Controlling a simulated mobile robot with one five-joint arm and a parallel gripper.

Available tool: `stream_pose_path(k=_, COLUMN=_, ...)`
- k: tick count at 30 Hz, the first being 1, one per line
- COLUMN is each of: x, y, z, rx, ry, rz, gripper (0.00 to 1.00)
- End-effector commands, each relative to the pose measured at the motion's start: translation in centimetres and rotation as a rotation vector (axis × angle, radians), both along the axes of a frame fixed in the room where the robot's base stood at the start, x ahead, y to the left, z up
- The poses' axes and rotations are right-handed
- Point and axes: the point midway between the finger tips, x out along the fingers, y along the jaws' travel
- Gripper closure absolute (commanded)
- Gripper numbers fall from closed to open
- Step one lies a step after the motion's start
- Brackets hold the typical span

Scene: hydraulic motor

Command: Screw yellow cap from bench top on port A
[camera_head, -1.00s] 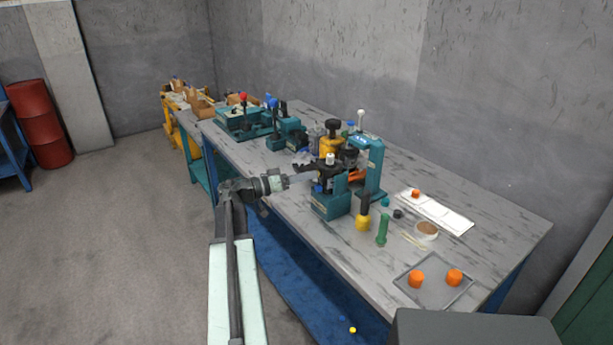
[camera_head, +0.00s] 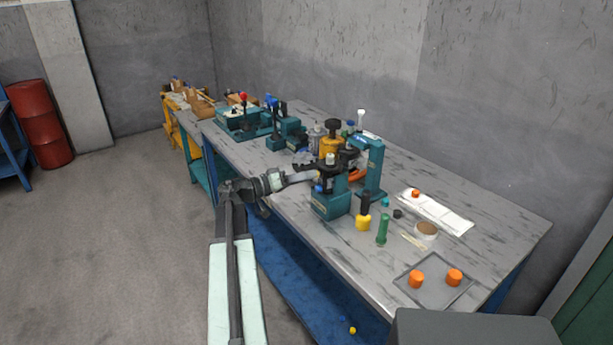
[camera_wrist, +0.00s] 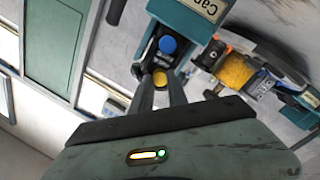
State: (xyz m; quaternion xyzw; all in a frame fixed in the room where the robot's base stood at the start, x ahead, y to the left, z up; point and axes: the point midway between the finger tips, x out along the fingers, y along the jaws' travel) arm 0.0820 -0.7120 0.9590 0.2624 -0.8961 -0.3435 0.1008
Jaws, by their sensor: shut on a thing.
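My gripper (camera_head: 314,177) reaches from the left to the dark motor held in the teal fixture (camera_head: 331,205) on the bench. In the wrist view my gripper (camera_wrist: 160,92) is shut on a small yellow cap (camera_wrist: 160,78) at its fingertips. A round blue cap (camera_wrist: 168,44) sits on the motor just beyond the yellow cap, with the teal fixture (camera_wrist: 190,22) around it. In the head view the cap in my gripper cannot be made out. The port marking is not legible, and whether the yellow cap touches the motor cannot be told.
A teal stand (camera_head: 371,165) is close behind the motor. A yellow-and-black tool (camera_head: 363,215) and a green cylinder (camera_head: 382,229) stand to the right. Orange caps (camera_head: 416,279) lie on a grey tray.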

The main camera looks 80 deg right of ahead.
Motion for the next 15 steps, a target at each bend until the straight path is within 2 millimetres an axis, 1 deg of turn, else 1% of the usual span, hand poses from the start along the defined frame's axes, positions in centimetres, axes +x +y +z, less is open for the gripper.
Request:
stream_pose_path(k=2, x=-0.02, y=-0.01, z=0.00, rx=-0.059, ry=-0.038, rz=0.000, gripper=1.00)
stream_pose_path(k=6, x=-0.07, y=-0.04, z=0.00, rx=-0.273, ry=-0.175, rz=0.000, gripper=1.00)
stream_pose_path(k=9, x=-0.09, y=-0.06, z=0.00, rx=-0.381, ry=-0.244, rz=0.000, gripper=1.00)
stream_pose_path(k=12, x=-0.10, y=-0.06, z=0.00, rx=-0.419, ry=-0.268, rz=-0.001, gripper=1.00)
stream_pose_path(k=15, x=-0.10, y=-0.06, z=0.00, rx=-0.419, ry=-0.268, rz=-0.001, gripper=1.00)
